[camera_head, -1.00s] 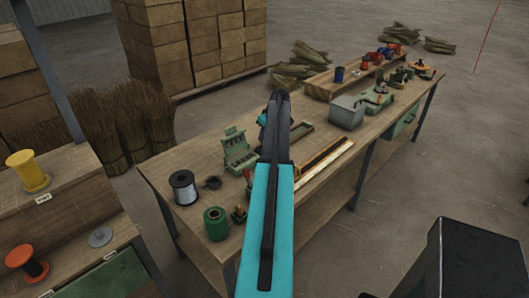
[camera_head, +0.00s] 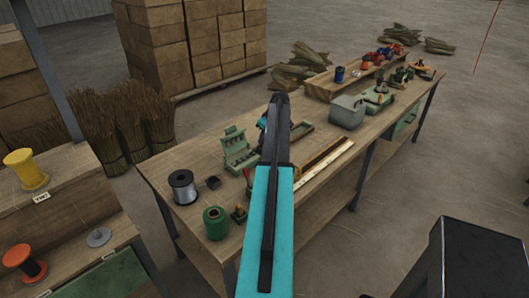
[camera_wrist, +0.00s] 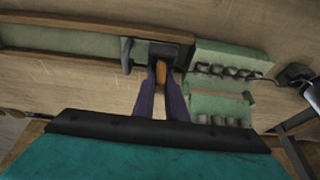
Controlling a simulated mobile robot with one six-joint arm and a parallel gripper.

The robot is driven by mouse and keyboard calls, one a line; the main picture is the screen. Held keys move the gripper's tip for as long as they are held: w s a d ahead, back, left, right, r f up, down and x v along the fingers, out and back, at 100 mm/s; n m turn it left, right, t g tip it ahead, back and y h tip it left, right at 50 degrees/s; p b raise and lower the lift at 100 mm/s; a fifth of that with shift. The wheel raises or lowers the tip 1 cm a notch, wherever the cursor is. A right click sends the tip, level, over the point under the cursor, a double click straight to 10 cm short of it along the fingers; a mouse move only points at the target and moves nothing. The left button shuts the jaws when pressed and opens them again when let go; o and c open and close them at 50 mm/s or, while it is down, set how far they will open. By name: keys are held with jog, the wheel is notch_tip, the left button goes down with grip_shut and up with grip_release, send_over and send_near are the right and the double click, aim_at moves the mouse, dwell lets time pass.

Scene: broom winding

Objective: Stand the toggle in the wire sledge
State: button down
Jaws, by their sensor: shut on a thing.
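My gripper (camera_wrist: 160,70) is shut on a small orange-brown piece, which I take to be the toggle (camera_wrist: 161,77). The toggle sits between the two dark purple fingers, and a dark block lies just beyond it. In the head view my own arm hides the toggle and most of the gripper. A green slotted rack (camera_head: 239,150) stands on the bench beside the gripper; it also shows in the wrist view (camera_wrist: 225,57), with rows of grey pieces. I cannot tell which of these is the wire sledge.
A silver wire spool (camera_head: 183,187) and a green spool (camera_head: 215,222) stand at the bench's near left end. A long ruler-like strip (camera_head: 325,164) and a grey box (camera_head: 346,111) lie to the right. Clear bench top (camera_head: 160,166) shows at the left corner.

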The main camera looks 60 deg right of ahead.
jog(key=shift+f+b, duration=0.3)
jog(key=shift+f, duration=0.25)
jog(key=c, duration=1.7)
grip_release()
jog(key=shift+r, duration=0.1)
jog(key=shift+b+v, duration=1.7)
jog(key=shift+v, duration=5.1)
jog(key=shift+r, duration=0.1)
